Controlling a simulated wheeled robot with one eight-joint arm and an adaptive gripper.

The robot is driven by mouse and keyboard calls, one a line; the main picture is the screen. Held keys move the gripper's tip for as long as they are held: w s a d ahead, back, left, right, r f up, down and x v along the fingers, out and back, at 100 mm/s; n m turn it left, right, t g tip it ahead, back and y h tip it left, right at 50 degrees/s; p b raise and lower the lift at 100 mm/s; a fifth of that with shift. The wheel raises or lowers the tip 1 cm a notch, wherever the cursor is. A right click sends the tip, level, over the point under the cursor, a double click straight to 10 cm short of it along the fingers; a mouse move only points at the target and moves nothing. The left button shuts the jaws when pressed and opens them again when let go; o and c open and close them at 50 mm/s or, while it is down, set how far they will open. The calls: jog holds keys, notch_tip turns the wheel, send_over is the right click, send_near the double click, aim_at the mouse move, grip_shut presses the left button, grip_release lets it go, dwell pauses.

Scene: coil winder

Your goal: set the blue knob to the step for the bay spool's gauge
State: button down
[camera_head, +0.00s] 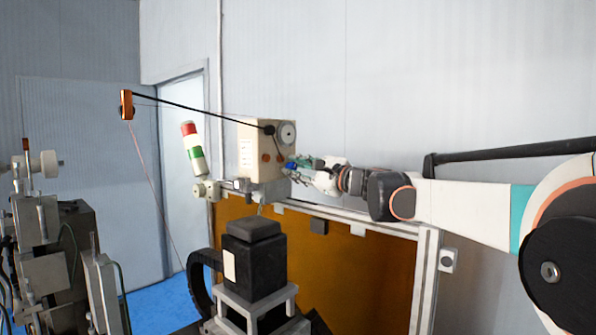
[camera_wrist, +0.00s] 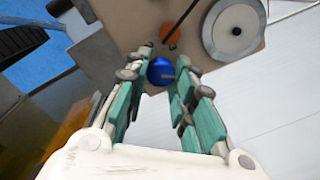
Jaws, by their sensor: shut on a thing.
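The blue knob (camera_wrist: 161,72) sits on the front of the cream control box (camera_head: 250,150). In the wrist view it lies between the tips of my gripper (camera_wrist: 163,78), with a small pale mark on its face. In the head view the knob (camera_head: 291,166) is small and partly covered by my gripper (camera_head: 296,168). My gripper is shut on it, with the teal finger pads on either side. The knob's step marks are too small to read. I cannot identify the bay spool or read its gauge.
A grey dial wheel (camera_wrist: 235,28) and an orange knob (camera_wrist: 172,36) are close to the blue knob. A dark rod arm (camera_head: 190,105) reaches left from the box. A signal tower (camera_head: 192,147) stands left of it. A black block (camera_head: 254,262) is in front.

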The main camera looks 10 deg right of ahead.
dwell(0.4)
jog(key=c, duration=1.3)
grip_release()
jog(key=shift+c, duration=0.2)
jog(key=v, duration=1.2)
jog(key=shift+f, duration=0.1)
